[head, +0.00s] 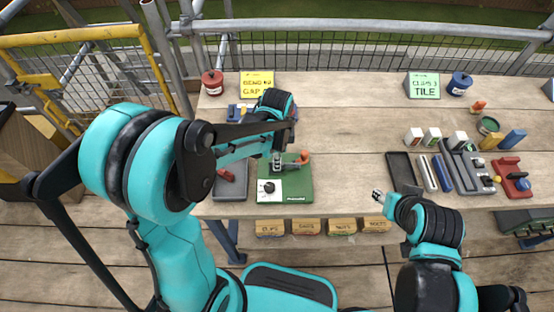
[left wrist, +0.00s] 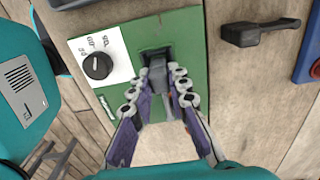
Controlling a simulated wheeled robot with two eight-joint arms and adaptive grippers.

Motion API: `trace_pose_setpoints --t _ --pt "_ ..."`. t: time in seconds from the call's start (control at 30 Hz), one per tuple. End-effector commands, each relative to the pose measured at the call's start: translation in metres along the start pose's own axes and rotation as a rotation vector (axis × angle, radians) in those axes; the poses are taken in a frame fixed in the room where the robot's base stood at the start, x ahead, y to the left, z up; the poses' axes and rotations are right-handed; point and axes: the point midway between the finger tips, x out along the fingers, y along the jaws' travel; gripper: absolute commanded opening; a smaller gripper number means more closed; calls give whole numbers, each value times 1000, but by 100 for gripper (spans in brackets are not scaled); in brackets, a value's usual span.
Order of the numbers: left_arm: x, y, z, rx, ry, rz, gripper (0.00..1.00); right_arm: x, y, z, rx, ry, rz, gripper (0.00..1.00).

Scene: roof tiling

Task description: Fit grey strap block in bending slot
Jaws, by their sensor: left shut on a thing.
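The green board (head: 300,190) lies at the table's front edge, left of centre. It carries a white dial plate with a black knob (left wrist: 97,65) and a dark grey fixture (left wrist: 154,56), which seems to hold the bending slot. My left gripper (left wrist: 161,88) points down at the board and is shut on a grey piece, apparently the grey strap block (left wrist: 158,76). The block meets the dark fixture; whether it sits inside the slot is hidden by the fingers. My right gripper (head: 379,195) hangs near the front edge at centre right, small and unclear.
An orange part (head: 303,158) stands at the board's back right. A grey tray (head: 229,185) is left of the board. A black tray (head: 399,170), a grey rack and several coloured blocks stand at the right. The table's middle is clear.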

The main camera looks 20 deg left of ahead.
Motion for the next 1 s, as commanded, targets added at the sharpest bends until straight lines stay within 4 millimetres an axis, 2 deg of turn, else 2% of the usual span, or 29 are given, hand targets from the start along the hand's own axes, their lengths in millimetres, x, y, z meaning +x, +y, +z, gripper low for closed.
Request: trace_pose_setpoints --t 0.27,0.3,0.37,0.73,1.0 --pt "0 0 0 0 0 0 0 0 0 0 0 0 0 41" --pt "0 0 0 0 0 0 27 0 0 0 0 0 0 41" --pt "0 0 0 0 0 0 41 0 0 0 0 0 0 41" --pt "-2 0 0 0 0 0 41 -2 0 -1 0 0 0 41" --pt "-21 0 0 0 0 0 41 -14 0 -10 0 0 0 41"
